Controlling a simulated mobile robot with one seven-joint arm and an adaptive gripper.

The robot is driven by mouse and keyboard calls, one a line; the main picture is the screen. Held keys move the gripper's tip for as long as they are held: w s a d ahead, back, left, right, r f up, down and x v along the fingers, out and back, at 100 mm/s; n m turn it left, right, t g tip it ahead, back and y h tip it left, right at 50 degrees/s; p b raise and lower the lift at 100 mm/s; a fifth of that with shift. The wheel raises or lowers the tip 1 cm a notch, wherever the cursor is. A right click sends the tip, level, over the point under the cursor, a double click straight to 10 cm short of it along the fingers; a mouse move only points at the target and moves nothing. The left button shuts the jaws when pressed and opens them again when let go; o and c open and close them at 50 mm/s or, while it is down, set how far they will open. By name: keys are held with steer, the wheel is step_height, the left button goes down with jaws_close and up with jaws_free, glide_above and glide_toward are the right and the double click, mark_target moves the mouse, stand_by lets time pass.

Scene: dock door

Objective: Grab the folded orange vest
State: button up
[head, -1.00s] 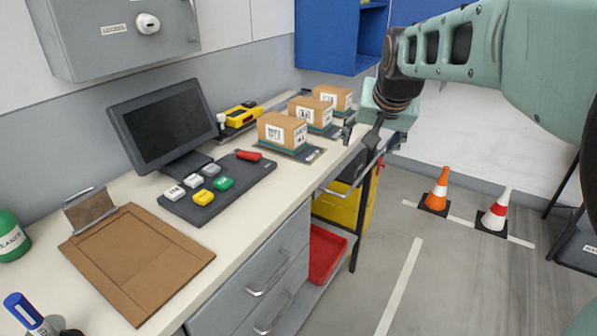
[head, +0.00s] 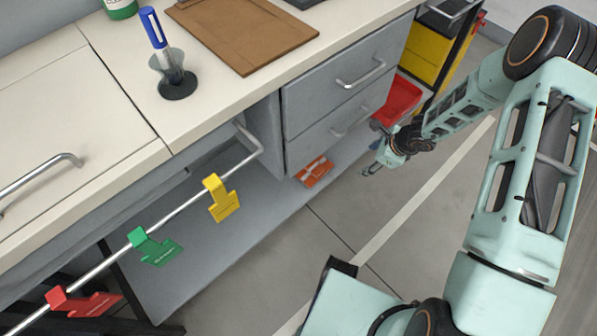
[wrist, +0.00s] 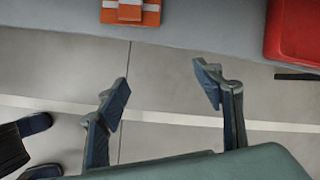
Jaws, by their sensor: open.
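The folded orange vest (head: 315,172) has pale stripes and lies flat on the grey lower shelf, below the drawers and near the shelf's front edge. It also shows at the top of the wrist view (wrist: 131,11), partly cut off by the frame edge. My gripper (head: 371,171) is a short way to the right of the vest, out in front of the shelf. In the wrist view my gripper's two fingers (wrist: 165,82) are spread apart with nothing between them, and the vest lies beyond them, slightly left.
A red bin (head: 400,100) sits right of the vest and shows in the wrist view (wrist: 295,30). Drawers (head: 340,100) hang above the vest. A rail with yellow (head: 222,198), green (head: 155,247) and red tags (head: 85,303) runs at left. The floor in front is clear.

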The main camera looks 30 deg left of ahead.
steer(key=s+a+f+m+g+b, duration=0.1)
steer(key=s+f+m, duration=0.15)
steer(key=f, duration=0.35)
steer(key=s+a+f+m+b, duration=0.1)
steer(key=s+f+m+b, duration=0.15)
steer(key=f, duration=0.35)
steer(key=n, duration=0.1)
glide_toward(320, 171)
step_height(320, 171, down, 4)
steer(key=shift+w+r+b, duration=0.15)
steer(key=shift+r+b, duration=0.05)
steer(key=shift+b, duration=0.1)
steer(key=b+x, duration=0.1)
steer(key=x, duration=0.1)
steer(key=a+b+x, duration=0.1)
steer(key=x, duration=0.2)
steer(key=shift+w+a, duration=0.15)
steer(key=shift+c, duration=0.4)
steer(key=shift+r, duration=0.1)
steer(key=c, duration=1.2)
steer(key=shift+r+p, duration=0.35)
steer(key=shift+p, duration=0.15)
steer(key=shift+c, duration=0.2)
